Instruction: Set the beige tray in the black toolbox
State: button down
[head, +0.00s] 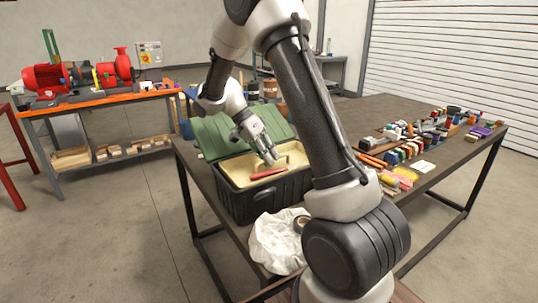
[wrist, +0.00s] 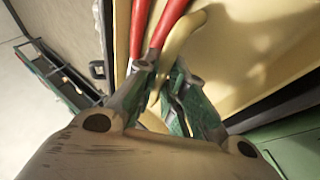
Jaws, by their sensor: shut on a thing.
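The beige tray (head: 234,175) sits inside the open black toolbox (head: 262,203), with its rim close to the box's upper edge. Whether it rests fully on its seat I cannot tell. My gripper (head: 271,158) is over the tray from above. In the wrist view, my gripper (wrist: 161,85) is shut around the tray's curved beige handle (wrist: 181,40). Red-handled pliers (head: 269,173) lie in the tray; their red handles (wrist: 168,22) show beside the fingers. The fingers hide part of the handle and the pliers' far end.
The toolbox's green lid (head: 215,137) stands open behind it. A crumpled white cloth (head: 277,243) lies in front of the box on the dark table (head: 352,112). Many small parts (head: 440,130) cover the right side. An orange bench (head: 110,98) with red pumps stands at left.

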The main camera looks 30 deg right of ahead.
jog(key=shift+f, duration=0.9)
jog(key=c, duration=1.4)
grip_release()
jog(key=v, duration=1.2)
